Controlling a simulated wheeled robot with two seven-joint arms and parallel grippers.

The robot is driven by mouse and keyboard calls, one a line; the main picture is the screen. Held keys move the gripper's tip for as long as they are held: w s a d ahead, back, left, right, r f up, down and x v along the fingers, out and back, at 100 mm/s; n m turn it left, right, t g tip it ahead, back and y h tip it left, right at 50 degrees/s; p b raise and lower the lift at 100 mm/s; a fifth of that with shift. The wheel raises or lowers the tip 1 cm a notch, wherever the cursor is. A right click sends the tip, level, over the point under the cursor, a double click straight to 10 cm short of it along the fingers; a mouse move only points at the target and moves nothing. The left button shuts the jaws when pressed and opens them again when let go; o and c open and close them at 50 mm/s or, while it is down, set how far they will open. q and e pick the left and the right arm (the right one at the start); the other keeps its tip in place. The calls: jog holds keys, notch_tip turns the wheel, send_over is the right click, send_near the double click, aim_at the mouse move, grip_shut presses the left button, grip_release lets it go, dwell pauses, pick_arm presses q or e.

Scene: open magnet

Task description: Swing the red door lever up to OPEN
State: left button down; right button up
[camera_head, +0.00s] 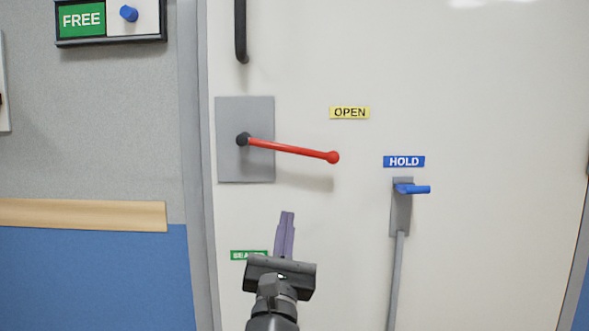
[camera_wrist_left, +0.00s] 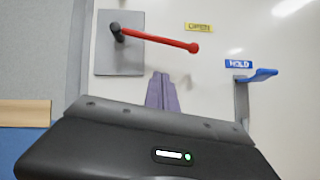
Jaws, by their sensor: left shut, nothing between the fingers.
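The red door lever (camera_head: 292,149) sticks out to the right from a black pivot on a grey plate (camera_head: 230,170) on the white door. It slopes slightly down to its round red end, which sits below and a little left of the yellow OPEN label (camera_head: 350,113). My left gripper (camera_head: 286,216) is below the lever, its fingers shut together and empty, pointing up toward the door. It looks apart from the lever. In the left wrist view the lever (camera_wrist_left: 158,39) lies beyond and above the fingertips (camera_wrist_left: 160,76). My right gripper is not in view.
A blue HOLD label (camera_head: 404,161) and a blue handle (camera_head: 414,189) on a grey bracket are to the right. A green label (camera_head: 248,255) is partly hidden by my left gripper. A black door handle (camera_head: 241,30) is above the plate. A wooden rail (camera_head: 80,214) is at left.

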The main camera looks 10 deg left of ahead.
aim_at(299, 152)
pick_arm(q)
jog(key=x, duration=0.4)
jog(key=s+r+x, duration=0.1)
jog(key=x, duration=0.3)
jog(key=r+x, duration=0.1)
jog(key=x, duration=0.3)
jog(key=shift+d+r, duration=0.2)
jog(key=shift+d, duration=0.15)
jog(key=shift+w+d+r+n+y+b, duration=0.1)
jog(key=shift+d+r+n+y+b, duration=0.1)
jog(key=shift+r+n+y+b, duration=0.35)
jog(key=shift+d+r+n+y+b, duration=0.25)
jog(key=shift+r+n+y+b, duration=0.2)
jog(key=shift+n+y+b, duration=0.15)
jog(key=shift+r, duration=0.3)
